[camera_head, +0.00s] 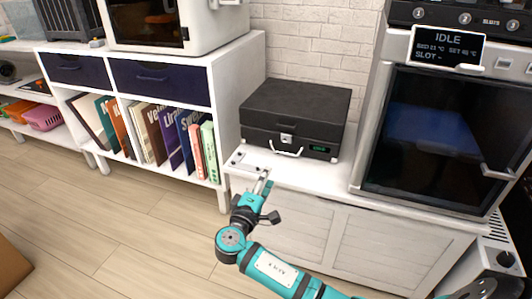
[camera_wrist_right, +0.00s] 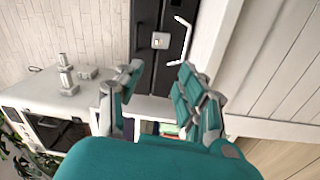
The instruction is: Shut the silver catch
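The silver catch (camera_head: 287,138) is a small metal plate on the front of a black case (camera_head: 296,108) on a white counter. The case's lid is down; I cannot tell whether the catch is fastened. A pale bar handle (camera_head: 286,151) sits just below it. In the right wrist view the catch (camera_wrist_right: 160,40) and handle (camera_wrist_right: 181,42) show beyond the fingers. My right gripper (camera_head: 265,183) is in front of the counter edge, below and left of the catch, apart from it. In the wrist view its fingers (camera_wrist_right: 160,92) are spread and empty. My left gripper is not in view.
A small white plate (camera_head: 243,161) with dark dots lies at the counter's front left corner. A glass-fronted oven (camera_head: 440,135) stands right of the case. A white shelf with books (camera_head: 165,132) stands left.

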